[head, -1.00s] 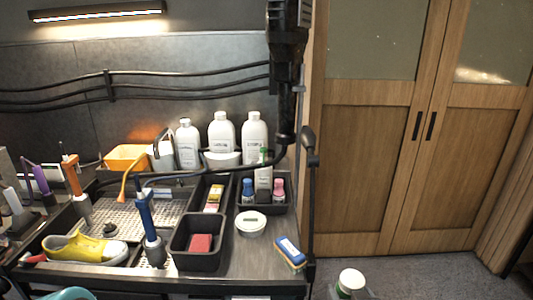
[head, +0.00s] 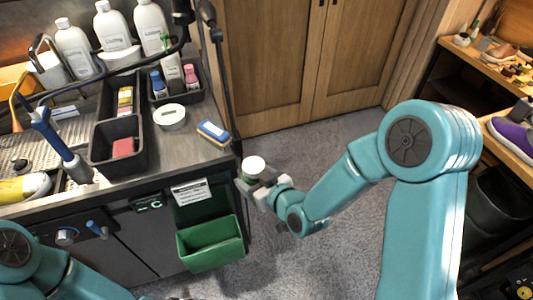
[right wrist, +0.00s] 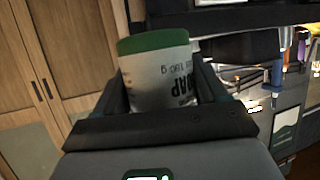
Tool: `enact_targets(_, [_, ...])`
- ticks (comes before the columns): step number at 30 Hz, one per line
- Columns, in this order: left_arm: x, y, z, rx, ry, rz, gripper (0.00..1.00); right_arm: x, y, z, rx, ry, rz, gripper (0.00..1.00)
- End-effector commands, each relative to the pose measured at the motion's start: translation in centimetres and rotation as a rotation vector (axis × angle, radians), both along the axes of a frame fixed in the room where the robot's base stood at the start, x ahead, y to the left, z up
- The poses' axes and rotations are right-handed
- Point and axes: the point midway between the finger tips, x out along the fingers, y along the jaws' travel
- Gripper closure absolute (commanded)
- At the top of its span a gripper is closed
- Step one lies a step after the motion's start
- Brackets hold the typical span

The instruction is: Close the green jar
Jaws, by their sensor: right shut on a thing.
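A white jar with a green band (head: 254,166) is held by my right gripper (head: 258,184) in the head view, just right of the bench corner. Its pale round end faces up there. In the right wrist view the same jar (right wrist: 163,90) stands between both fingers, its green end at the picture's top and its printed soap label upside down. I cannot tell whether the green part is a lid.
Black trays (head: 95,153) hold small items, with bottles (head: 115,32) behind. A green bin (head: 210,243) hangs on the bench front. Open floor lies right of the bench.

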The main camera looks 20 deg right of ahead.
Motion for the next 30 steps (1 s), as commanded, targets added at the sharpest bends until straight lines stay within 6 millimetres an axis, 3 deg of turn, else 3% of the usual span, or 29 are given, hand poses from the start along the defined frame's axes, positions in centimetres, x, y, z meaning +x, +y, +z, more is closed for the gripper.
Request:
enact_targets(6, [0.0,0.0,0.0,0.0,0.0,0.0,0.0,-2.4,5.0,-2.8,0.002,0.002,0.228,0.83])
enact_targets(12, [0.0,0.0,0.0,0.0,0.0,0.0,0.0,-3.7,7.9,-4.2,0.002,-0.002,0.363,0.83])
enact_targets(24, [0.0,0.0,0.0,0.0,0.0,0.0,0.0,-4.1,8.7,-4.6,0.001,-0.003,0.404,0.83])
enact_targets(25, [0.0,0.0,0.0,0.0,0.0,0.0,0.03,-4.1,8.7,-4.7,0.001,-0.001,0.404,1.0])
enact_targets(27, [0.1,0.0,0.0,-0.001,0.0,-0.001,0.21,-4.1,8.7,-4.7,0.001,-0.001,0.404,1.0])
enact_targets(30, [1.3,-0.5,0.0,-0.007,0.004,-0.015,0.21,-4.1,8.7,-4.7,0.001,-0.002,0.403,1.0])
